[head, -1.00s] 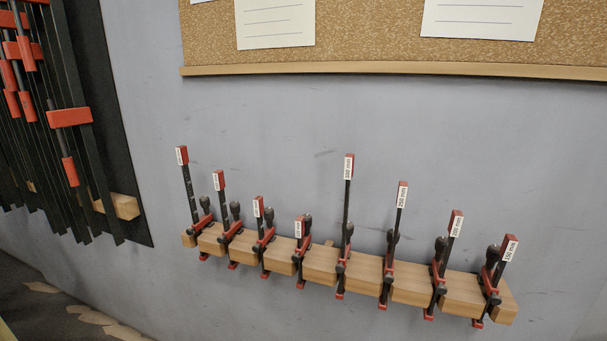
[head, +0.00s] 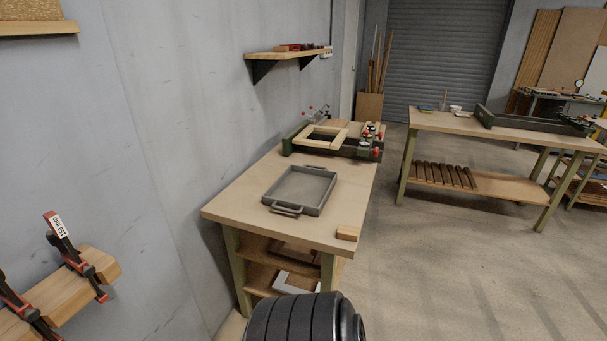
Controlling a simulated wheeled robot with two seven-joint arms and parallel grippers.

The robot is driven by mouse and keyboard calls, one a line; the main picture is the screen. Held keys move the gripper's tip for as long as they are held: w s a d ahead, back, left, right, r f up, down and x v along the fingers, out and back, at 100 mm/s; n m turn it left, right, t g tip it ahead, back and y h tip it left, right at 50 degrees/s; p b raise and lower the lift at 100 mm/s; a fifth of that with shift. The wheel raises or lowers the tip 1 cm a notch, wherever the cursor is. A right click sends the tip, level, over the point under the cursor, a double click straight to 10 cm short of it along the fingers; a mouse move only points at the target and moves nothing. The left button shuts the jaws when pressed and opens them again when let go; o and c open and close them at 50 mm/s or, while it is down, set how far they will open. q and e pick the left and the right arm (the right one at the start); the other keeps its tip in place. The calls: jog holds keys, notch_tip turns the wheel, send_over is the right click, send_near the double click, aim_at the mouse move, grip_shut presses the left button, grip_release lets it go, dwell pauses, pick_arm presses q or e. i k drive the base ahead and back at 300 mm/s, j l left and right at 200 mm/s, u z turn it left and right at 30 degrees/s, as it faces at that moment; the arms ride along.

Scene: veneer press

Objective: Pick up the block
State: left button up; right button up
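A small wooden block (head: 347,233) lies on the near right corner of the workbench (head: 235,204) in the head view. A dark ribbed part of my own arm shows at the bottom middle, nearer to me than the bench. Neither gripper shows in the head view.
A grey tray with handles (head: 315,205) lies on the bench left of the block. Behind it stands a green and wood clamping frame (head: 300,149). A wall shelf (head: 282,55) hangs above. A second bench (head: 450,122) stands right, with open floor (head: 440,270) between.

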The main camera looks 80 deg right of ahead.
aim_at(350, 234)
jog(key=z, duration=3.05)
